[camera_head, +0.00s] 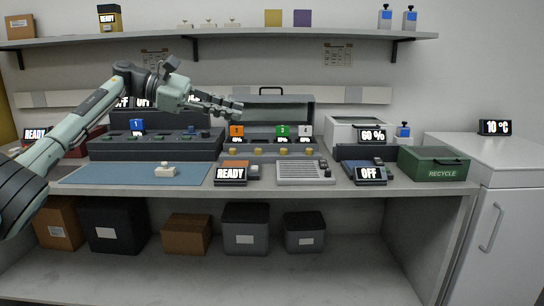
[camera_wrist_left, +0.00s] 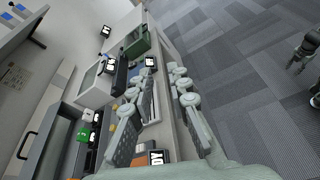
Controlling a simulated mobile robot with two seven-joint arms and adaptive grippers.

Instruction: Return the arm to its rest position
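My left arm comes in from the left in the head view, raised over the bench. Its gripper (camera_head: 238,105) points right, level with the wall strip and in front of the grey case with the raised lid (camera_head: 270,112). In the left wrist view the two fingers (camera_wrist_left: 163,75) stand apart with nothing held between them, so it is open and empty. A dark jointed part (camera_wrist_left: 305,50) at the right edge of the left wrist view looks like my right arm's end. It is cut off and too small to read. The right gripper is not in the head view.
A shelf (camera_head: 300,32) runs above. Bare grey floor (camera_wrist_left: 235,50) lies beside the bench.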

